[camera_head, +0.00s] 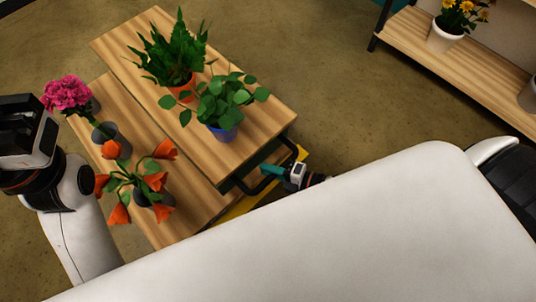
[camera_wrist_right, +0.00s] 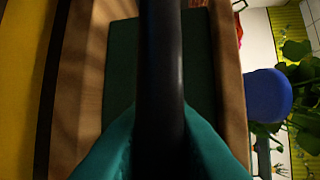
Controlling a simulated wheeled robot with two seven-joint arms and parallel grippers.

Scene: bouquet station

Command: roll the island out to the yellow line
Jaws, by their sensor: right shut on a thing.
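The island (camera_head: 215,172) is a two-tier wooden cart with pots on both tiers. A black bar handle (camera_head: 262,187) is on its near right end. My right gripper (camera_head: 272,170), with teal fingers, is shut on this handle. In the right wrist view the dark handle (camera_wrist_right: 160,70) runs between the teal fingers. The yellow line (camera_head: 235,208) shows on the floor beside the handle end, partly hidden by the island and my white body. It also shows in the right wrist view (camera_wrist_right: 18,80). My left gripper (camera_head: 28,130) is at the left edge; its fingers cannot be made out.
A fern in an orange pot (camera_head: 180,90) and a leafy plant in a blue pot (camera_head: 223,132) stand on the upper tier. Pink flowers (camera_head: 68,93) and orange flowers (camera_head: 152,180) stand lower left. A wooden shelf (camera_head: 460,72) is at upper right. Floor between is clear.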

